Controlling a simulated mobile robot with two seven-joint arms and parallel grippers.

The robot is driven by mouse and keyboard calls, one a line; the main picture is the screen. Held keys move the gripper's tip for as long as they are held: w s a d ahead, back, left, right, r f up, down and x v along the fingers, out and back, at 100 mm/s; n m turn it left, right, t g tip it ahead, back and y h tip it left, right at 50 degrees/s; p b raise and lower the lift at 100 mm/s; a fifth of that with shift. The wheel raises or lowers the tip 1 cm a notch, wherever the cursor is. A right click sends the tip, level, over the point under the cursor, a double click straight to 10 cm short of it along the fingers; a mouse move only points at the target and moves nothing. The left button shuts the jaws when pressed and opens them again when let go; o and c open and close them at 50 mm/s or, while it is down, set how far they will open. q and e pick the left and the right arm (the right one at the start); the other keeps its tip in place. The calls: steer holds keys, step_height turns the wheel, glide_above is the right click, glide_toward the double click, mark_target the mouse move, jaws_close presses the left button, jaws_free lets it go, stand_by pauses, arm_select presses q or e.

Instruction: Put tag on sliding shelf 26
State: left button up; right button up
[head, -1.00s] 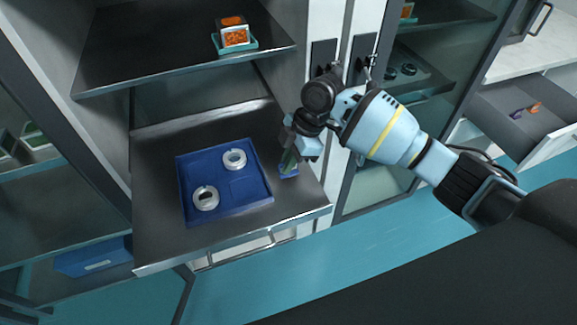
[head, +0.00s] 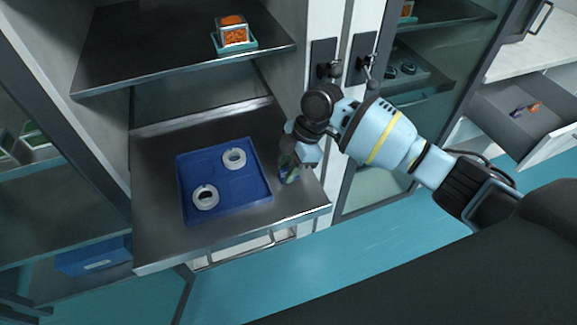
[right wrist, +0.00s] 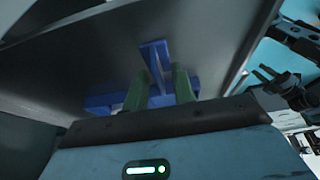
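The sliding shelf (head: 237,214) is a dark metal shelf drawn out of the cabinet. A blue piece, apparently the tag (right wrist: 156,60), shows in the right wrist view as an upright part above a wider blue part. My right gripper (head: 289,178) points down over the shelf's right side, beside the blue tray. In the right wrist view its green fingers (right wrist: 159,88) stand on both sides of the blue upright part. I cannot tell whether they press on it. In the head view the fingers mostly hide the tag.
The blue tray (head: 228,203) on the shelf holds two light rings (head: 234,158). A fixed shelf (head: 165,50) above carries a container with orange contents (head: 233,32). A glass door (head: 365,187) stands to the right. An open drawer (head: 520,115) is at the far right.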

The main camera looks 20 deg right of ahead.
steer(key=v, duration=1.2)
steer(key=shift+p, duration=0.3)
steer(key=shift+s, duration=0.1)
